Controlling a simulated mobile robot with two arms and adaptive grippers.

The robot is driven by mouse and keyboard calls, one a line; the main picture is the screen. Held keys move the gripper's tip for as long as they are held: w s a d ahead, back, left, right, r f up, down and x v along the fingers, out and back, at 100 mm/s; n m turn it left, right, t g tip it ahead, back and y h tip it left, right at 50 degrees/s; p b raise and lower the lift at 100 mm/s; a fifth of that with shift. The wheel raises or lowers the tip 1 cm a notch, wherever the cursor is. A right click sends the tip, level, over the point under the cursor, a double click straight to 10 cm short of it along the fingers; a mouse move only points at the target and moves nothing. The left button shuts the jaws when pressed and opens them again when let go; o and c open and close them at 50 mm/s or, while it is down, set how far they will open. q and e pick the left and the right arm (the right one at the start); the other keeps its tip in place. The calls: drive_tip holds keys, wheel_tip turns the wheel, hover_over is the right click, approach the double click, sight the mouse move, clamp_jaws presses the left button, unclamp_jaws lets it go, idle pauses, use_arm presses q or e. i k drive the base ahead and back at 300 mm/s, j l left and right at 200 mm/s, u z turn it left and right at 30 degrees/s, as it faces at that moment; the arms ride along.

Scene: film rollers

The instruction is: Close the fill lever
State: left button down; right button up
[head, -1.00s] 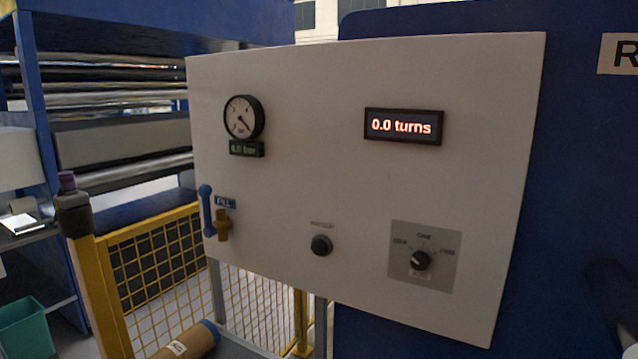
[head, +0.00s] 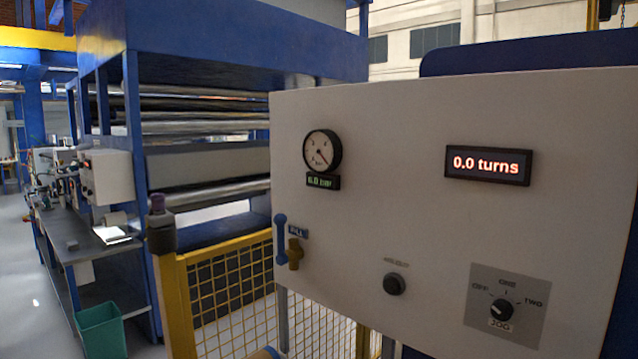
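The fill lever (head: 281,240) is a blue handle at the lower left of the pale control panel (head: 420,130). It stands upright, beside a small "FILL" label (head: 299,232) and a brass valve body (head: 295,254). A round pressure gauge (head: 322,151) sits above it, with a small green bar readout (head: 323,181) that seems to read 6.0 bar. Neither of my grippers shows in the head view.
The panel also bears a red "0.0 turns" display (head: 488,165), a black knob (head: 393,284) and a rotary selector (head: 502,309). A yellow mesh fence (head: 235,290) stands behind its left side. A roller machine (head: 205,120), workbench (head: 105,240) and green bin (head: 101,330) are further left.

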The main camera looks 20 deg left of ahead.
sight(280, 219)
drive_tip(key=k+j+u, duration=0.1)
drive_tip(key=j+u, duration=0.25)
drive_tip(key=j, duration=0.4)
drive_tip(key=j+u, duration=0.3)
drive_tip(key=j, duration=0.45)
